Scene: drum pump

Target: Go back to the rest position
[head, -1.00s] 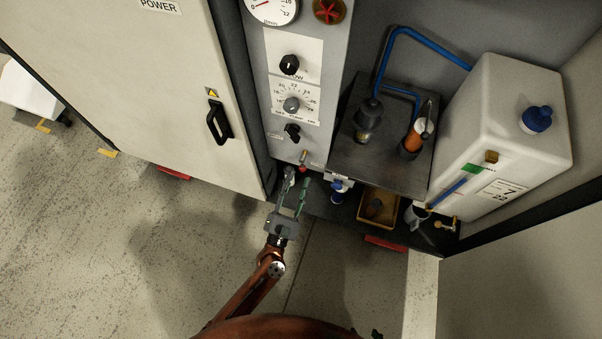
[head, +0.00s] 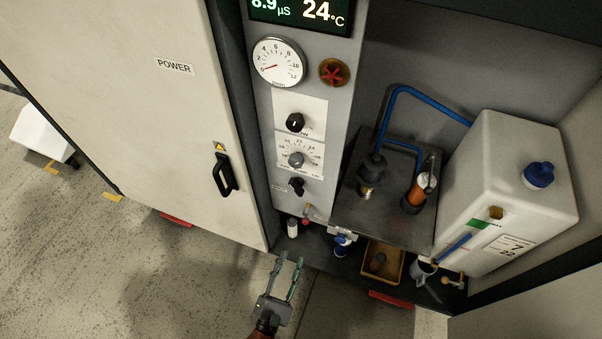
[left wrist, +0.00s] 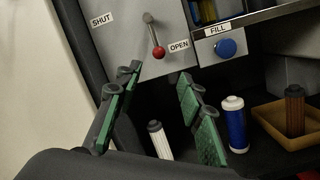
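My left gripper (head: 289,262) is in front of the cabinet, low in the head view, with its fingers apart and nothing between them. In the left wrist view its green-padded fingers (left wrist: 160,82) are spread and empty. Beyond them a white ribbed cartridge (left wrist: 160,140) stands on the dark bottom shelf, apart from the fingers. It also shows in the head view (head: 292,227). A lever with a red knob (left wrist: 158,53) hangs between the SHUT and OPEN labels, its knob near OPEN. My right gripper is not in view.
A blue cartridge (left wrist: 236,126) stands on the shelf beside a yellow tray (head: 398,271) holding a brown cartridge (left wrist: 295,110). A dark equipment shelf (head: 350,210) and a white tank (head: 510,185) are at right. The closed POWER door (head: 150,110) is at left.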

